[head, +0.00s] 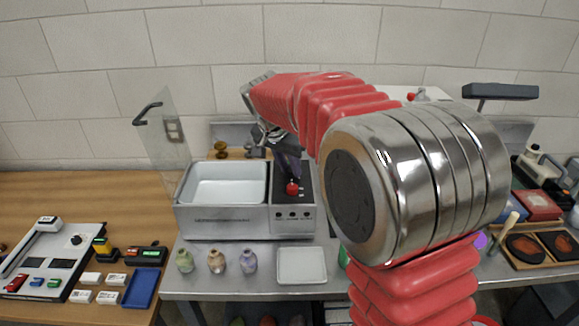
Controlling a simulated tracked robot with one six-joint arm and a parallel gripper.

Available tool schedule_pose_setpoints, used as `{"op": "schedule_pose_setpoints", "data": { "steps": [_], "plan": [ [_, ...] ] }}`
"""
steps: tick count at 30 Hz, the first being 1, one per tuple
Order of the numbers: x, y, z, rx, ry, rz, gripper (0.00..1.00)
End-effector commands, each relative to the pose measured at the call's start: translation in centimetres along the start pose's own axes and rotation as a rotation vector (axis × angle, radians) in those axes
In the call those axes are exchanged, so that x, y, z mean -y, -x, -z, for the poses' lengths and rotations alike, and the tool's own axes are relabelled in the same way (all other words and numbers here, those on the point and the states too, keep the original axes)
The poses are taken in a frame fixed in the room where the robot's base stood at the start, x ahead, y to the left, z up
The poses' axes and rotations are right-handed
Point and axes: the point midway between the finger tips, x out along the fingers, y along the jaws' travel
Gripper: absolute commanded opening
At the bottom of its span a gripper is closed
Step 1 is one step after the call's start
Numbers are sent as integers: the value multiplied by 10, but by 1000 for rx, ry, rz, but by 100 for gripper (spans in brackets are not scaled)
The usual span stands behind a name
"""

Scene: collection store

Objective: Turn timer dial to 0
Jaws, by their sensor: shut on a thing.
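A steel bench unit (224,223) stands at the back middle, with a white basin (224,188) on its left and a dark control panel (306,196) on its right. A red timer dial (292,189) sits on this panel. My gripper (290,178) reaches down from above, shut on the dial. Its dark fingers cover part of the dial, and its scale and pointer are too small to read. My red and silver arm hides the area to the right of the panel.
A clear upright lid (165,135) with a dark handle stands behind the unit's left side. Three small vases (216,261) and a white tray (301,266) sit in front. Boxes and a blue tray (141,289) are at left. A framed tray (545,247) is at right.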

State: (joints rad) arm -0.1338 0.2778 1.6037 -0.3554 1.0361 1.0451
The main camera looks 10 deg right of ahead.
Motion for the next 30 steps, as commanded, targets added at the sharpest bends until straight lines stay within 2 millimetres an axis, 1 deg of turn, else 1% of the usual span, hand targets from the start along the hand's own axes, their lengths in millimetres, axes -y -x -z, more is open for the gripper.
{"op": "schedule_pose_setpoints", "data": {
  "steps": [9,30],
  "plan": [
    [-3,1,1,-2,225,96,0],
    [-7,-1,4,-2,678,283,0]
  ]
}}
